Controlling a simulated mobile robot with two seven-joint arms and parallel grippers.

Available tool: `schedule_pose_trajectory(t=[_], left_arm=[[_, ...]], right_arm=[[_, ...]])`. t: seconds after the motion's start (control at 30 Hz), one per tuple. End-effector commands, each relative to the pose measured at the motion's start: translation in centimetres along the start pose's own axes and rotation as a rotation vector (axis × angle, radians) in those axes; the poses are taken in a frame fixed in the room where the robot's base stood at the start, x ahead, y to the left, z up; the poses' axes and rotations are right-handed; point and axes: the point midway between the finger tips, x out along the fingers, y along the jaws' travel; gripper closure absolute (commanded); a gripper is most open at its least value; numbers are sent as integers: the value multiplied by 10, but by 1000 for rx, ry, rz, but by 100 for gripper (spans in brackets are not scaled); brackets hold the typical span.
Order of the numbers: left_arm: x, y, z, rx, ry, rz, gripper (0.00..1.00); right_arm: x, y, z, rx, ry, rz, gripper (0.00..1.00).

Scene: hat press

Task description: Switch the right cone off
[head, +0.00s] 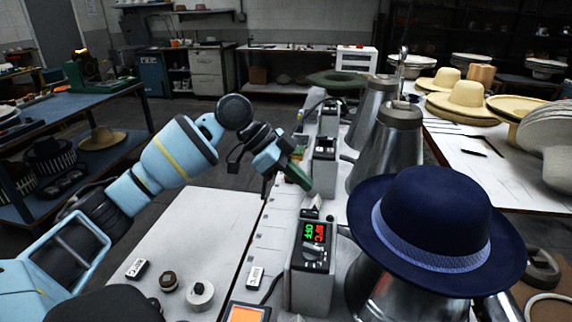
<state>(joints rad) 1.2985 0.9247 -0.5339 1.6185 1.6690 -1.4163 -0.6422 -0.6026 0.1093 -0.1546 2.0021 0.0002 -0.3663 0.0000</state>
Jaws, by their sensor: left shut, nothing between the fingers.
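Several metal cones stand in a row on the bench. The nearest, rightmost cone (385,297) carries a dark blue hat (436,225); another cone (385,155) stands bare behind it. A grey control box (311,286) stands left of the hat cone. Its display (314,232) shows green characters that look like OFF beside red ones. A small switch (311,213) sits on top of its far end. My left gripper (305,185) is shut and empty, pointing down just beyond and above that switch; I cannot tell whether it touches. My right gripper is not in view.
A second control box (323,160) stands farther back along the bench. Straw hats (465,98) sit on a right-hand table. The white tabletop (205,230) at left is mostly clear.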

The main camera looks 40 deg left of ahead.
Motion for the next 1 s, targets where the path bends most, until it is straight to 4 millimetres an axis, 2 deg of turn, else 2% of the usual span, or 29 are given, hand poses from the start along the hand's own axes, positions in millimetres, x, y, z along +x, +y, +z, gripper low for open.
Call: schedule_pose_trajectory(t=[0.13, 0.2, 0.33, 0.53, 1.0], left_arm=[[27, 0, 0, -1, 0, 2, 100], [34, 0, 12, -5, -3, 1, 100], [44, 0, 22, -4, -2, 0, 100], [51, 0, 29, -2, -1, 0, 100], [54, 0, 29, -2, 2, 1, 100]], right_arm=[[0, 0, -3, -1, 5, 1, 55], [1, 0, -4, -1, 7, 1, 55], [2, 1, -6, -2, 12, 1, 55], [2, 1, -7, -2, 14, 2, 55], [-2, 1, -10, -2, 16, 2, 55]])
